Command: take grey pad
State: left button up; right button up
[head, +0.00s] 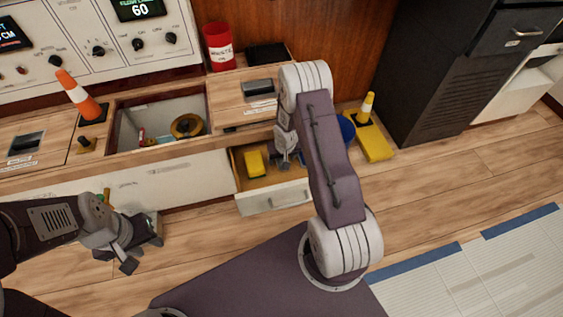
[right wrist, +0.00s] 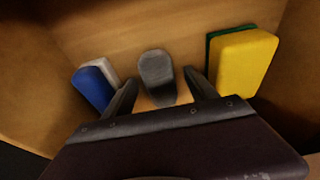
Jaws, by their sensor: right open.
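The grey pad (right wrist: 157,70) lies in an open wooden drawer (head: 275,200). In the right wrist view it shows between the two fingertips of my right gripper (right wrist: 159,79), with a gap on each side. My right gripper is open and reaches down into the drawer; it also shows in the head view (head: 287,161), partly hidden by my arm. I cannot tell how far the fingers are above the drawer floor. My left gripper (head: 138,250) hangs low in front of the cabinet; its jaw opening is unclear.
A yellow and green sponge (right wrist: 243,62) and a blue and white piece (right wrist: 94,86) flank the grey pad in the drawer. The counter above has an open bin (head: 160,120), an orange cone (head: 79,95) and a red cup (head: 219,47). A yellow floor piece (head: 373,143) lies right of the drawer.

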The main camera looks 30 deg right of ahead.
jog(key=shift+f, duration=0.2)
jog(key=c, duration=1.4)
jog(key=shift+c, duration=0.2)
jog(key=shift+r+p, duration=0.3)
jog(key=shift+p, duration=0.1)
jog(key=shift+w+r+p, duration=0.1)
jog(key=shift+r+p, duration=0.35)
jog(key=shift+p, duration=0.05)
jog(key=s+b, duration=0.1)
jog(key=b, duration=0.1)
jog(key=s+f+b, duration=0.1)
jog(key=b, duration=0.2)
jog(key=shift+s+a+f, duration=0.1)
jog(key=shift+a+f, duration=0.05)
jog(key=shift+a, duration=0.05)
jog(key=s+b, duration=0.3)
jog(key=s+a+b, duration=0.1)
jog(key=s+b, duration=0.1)
jog(key=b, duration=0.1)
jog(key=shift+s+a, duration=0.2)
jog(key=shift+s, duration=0.2)
notch_tip(320, 180, up, 15)
jog(key=p, duration=1.4)
